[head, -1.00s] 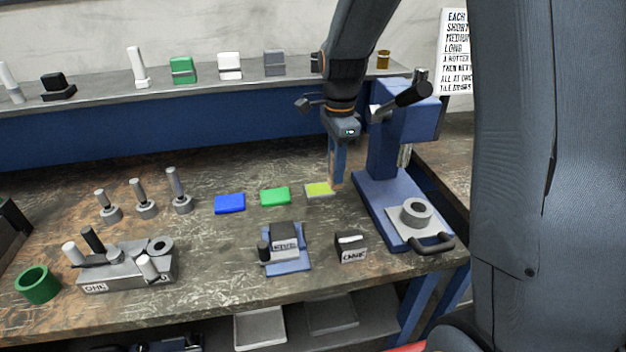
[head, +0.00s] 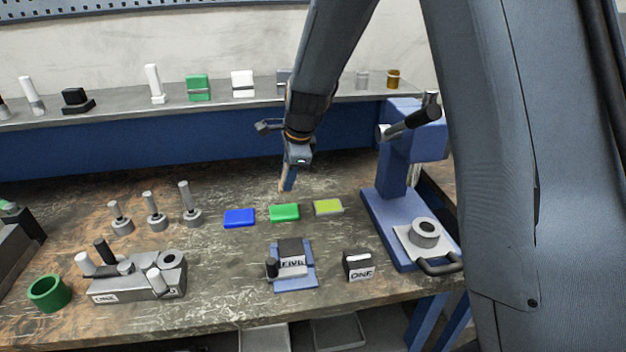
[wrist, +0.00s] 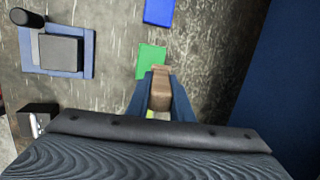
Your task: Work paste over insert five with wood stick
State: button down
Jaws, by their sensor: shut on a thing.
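My gripper (head: 290,176) is shut on the wood stick (head: 282,187), which points down above and behind the green pad. In the wrist view the stick (wrist: 161,88) shows between the blue fingers. Insert five (head: 291,265), a block labelled FIVE with a dark top, sits in a blue holder (head: 294,284) nearer the front edge. The holder (wrist: 88,65) is at upper left in the wrist view. A yellow-green pad (head: 328,207), a green pad (head: 284,212) and a blue pad (head: 239,218) lie in a row. I cannot make out paste on the stick or the insert.
A block labelled ONE (head: 358,265) stands right of the holder. A blue press (head: 385,215) stands at the right. A grey fixture (head: 138,281), a green ring (head: 49,293) and several grey posts (head: 190,215) are at the left. Bare bench lies between the pads and holder.

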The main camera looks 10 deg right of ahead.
jog(key=shift+w+a+f, duration=0.15)
jog(key=shift+w+a, duration=0.05)
jog(key=shift+a, duration=0.1)
notch_tip(320, 180, down, 6)
jog(key=b, duration=0.6)
jog(key=shift+f+b, duration=0.35)
jog(key=shift+b, duration=0.05)
dwell(1.0)
jog(key=shift+s+f+p, duration=0.1)
jog(key=shift+f+p, duration=0.05)
jog(key=shift+p, duration=0.15)
dwell(1.7)
notch_tip(320, 180, up, 7)
jog(key=p, duration=0.7)
dwell(0.7)
